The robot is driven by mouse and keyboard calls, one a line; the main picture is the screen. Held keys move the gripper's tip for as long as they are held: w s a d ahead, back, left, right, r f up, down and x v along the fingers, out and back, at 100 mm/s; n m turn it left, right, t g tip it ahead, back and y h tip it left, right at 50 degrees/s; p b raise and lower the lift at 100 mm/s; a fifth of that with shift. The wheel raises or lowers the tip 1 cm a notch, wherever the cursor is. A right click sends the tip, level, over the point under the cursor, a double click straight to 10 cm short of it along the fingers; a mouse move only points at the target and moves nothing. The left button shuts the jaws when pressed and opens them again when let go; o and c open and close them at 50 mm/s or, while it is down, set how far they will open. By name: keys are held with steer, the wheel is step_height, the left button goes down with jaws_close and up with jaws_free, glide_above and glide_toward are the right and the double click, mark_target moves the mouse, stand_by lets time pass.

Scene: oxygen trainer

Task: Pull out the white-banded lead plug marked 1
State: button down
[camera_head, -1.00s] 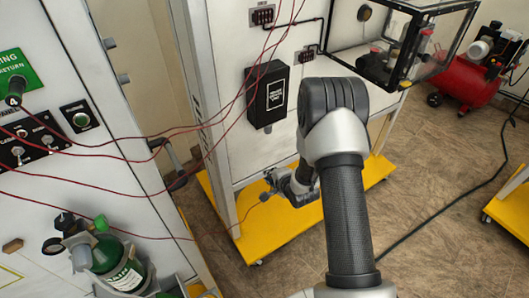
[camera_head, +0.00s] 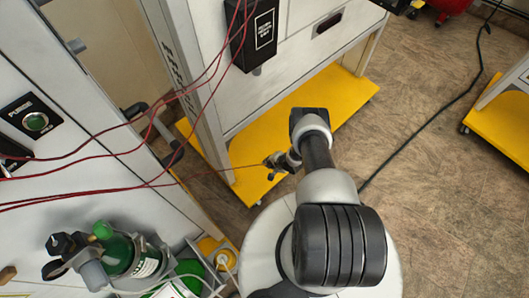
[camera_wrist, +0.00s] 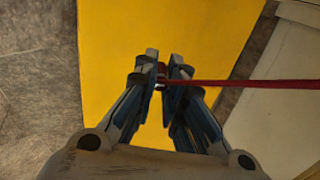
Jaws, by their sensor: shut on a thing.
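My gripper (camera_head: 272,163) is above the yellow base (camera_head: 255,130) of the middle panel stand. In the wrist view its fingers (camera_wrist: 161,74) are shut on a small dark red lead plug (camera_wrist: 160,70), mostly hidden between the fingertips. A red lead (camera_wrist: 235,83) runs from it to the right. In the head view this lead (camera_head: 215,172) stretches left from my gripper towards the left panel. No socket shows at the plug, and yellow surface lies behind it. Its white band and number cannot be made out.
Several red leads (camera_head: 110,125) hang across the gap between the panels. A black box (camera_head: 258,35) is on the middle panel. Green bottles (camera_head: 118,255) stand at lower left. A black cable (camera_head: 440,120) lies on the open floor to the right.

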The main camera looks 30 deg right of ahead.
steer(key=shift+w+f, duration=0.1)
steer(key=shift+f, duration=0.05)
steer(key=c, duration=1.6)
jaws_free()
steer(key=v, duration=1.2)
